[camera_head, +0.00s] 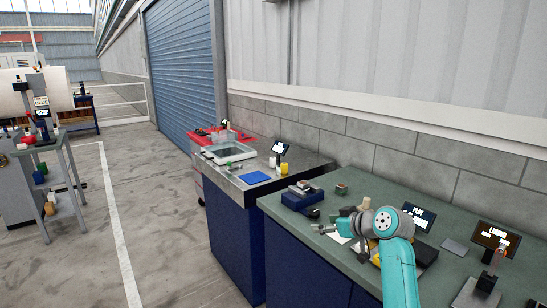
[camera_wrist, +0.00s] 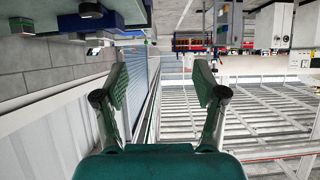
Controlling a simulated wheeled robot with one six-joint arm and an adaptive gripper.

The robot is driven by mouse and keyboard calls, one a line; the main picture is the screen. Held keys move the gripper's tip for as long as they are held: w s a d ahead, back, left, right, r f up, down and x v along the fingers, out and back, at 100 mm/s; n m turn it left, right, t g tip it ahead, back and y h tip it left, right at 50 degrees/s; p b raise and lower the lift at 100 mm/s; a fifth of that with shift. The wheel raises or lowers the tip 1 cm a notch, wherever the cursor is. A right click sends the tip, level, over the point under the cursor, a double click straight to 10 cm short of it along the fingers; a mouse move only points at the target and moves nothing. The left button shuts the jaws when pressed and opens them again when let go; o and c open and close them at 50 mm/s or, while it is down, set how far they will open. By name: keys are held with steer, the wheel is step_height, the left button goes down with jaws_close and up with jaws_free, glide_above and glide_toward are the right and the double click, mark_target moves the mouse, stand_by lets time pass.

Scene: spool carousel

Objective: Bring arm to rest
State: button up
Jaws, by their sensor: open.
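My gripper (camera_head: 325,229) is over the left part of the green-topped bench (camera_head: 300,202), at the end of my teal arm, and points left in the head view. In the wrist view my gripper (camera_wrist: 158,84) has its two fingers spread wide apart with nothing between them. Beyond the fingers, the wrist view shows the blue shutter door and the hall in a turned view. Part of the bench top behind my arm is hidden.
A blue device (camera_head: 303,197) stands on the bench near my gripper. Two small screens (camera_head: 418,216) (camera_head: 496,238) stand toward the right. A second bench (camera_head: 245,181) holds a tray (camera_head: 229,153), a blue sheet (camera_head: 255,177) and small bottles. The floor at left is clear up to a grey cart (camera_head: 62,177).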

steer(key=s+f+m+t+h, duration=0.1)
steer(key=s+f+m+h, duration=0.1)
steer(key=s+f, duration=0.9)
steer(key=s+f+m+t+h, duration=0.1)
steer(key=s+f+m+h, duration=0.15)
steer(key=s+f, duration=0.85)
steer(key=s+d+f+m, duration=0.2)
steer(key=s+f, duration=0.6)
steer(key=f, duration=0.1)
steer(key=s+t+h, duration=0.2)
steer(key=s+h, duration=0.1)
steer(key=s, duration=1.8)
steer(key=s+r+t, duration=0.1)
steer(key=s+r, duration=1.3)
steer(key=s, duration=0.2)
steer(key=shift+s+d+m, duration=0.25)
steer(key=shift+d+m, duration=0.1)
steer(key=shift+d, duration=0.05)
